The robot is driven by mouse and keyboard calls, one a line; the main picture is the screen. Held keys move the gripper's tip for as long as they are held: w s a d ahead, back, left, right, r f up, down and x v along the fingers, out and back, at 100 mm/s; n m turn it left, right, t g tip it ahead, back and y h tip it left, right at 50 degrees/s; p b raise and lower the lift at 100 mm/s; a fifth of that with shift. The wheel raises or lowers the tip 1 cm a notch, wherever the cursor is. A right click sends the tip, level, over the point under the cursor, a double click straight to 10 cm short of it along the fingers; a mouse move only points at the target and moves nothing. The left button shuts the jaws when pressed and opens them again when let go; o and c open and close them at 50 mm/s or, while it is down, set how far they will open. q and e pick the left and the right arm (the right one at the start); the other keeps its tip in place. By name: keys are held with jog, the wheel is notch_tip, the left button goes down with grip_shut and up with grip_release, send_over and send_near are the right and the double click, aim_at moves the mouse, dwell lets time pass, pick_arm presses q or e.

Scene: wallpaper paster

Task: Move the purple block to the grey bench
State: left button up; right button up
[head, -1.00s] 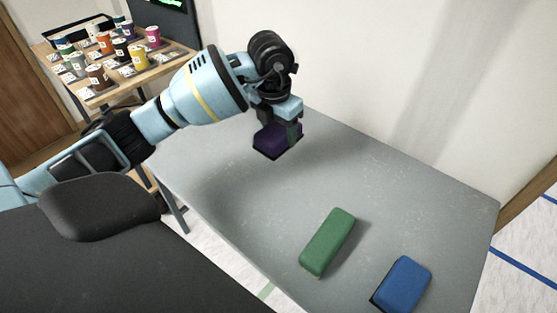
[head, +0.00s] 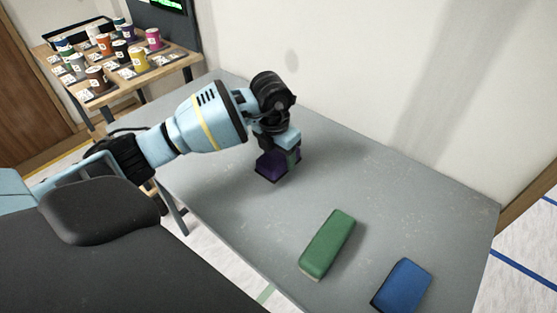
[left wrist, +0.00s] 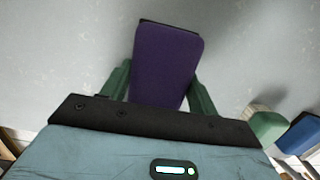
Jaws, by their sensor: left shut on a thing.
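The purple block (head: 268,168) is in my left gripper (head: 285,152), over the far left part of the grey bench (head: 225,190). In the left wrist view the purple block (left wrist: 165,62) sits between the two green fingers of my left gripper (left wrist: 160,88), which is shut on it. The block is close to the bench top; I cannot tell whether it touches. The gripper partly hides the block in the head view. My right gripper is not in view.
A green block (head: 328,245) and a blue block (head: 402,285) lie on the near right part of the bench. A wooden table (head: 170,72) with several colored cups stands at the back left. A white wall runs behind the bench. The bench middle is clear.

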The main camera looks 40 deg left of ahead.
aim_at(274, 157)
pick_arm(q)
jog(key=shift+f, duration=1.1)
jog(key=shift+f, duration=0.15)
jog(key=o, duration=1.1)
jog(key=shift+c, duration=0.2)
jog(key=r, duration=0.4)
jog(key=s+r, duration=0.1)
jog(key=r, duration=0.7)
jog(key=shift+s+a+r+p, duration=0.1)
jog(key=shift+s+p, duration=0.15)
jog(key=shift+p, duration=0.05)
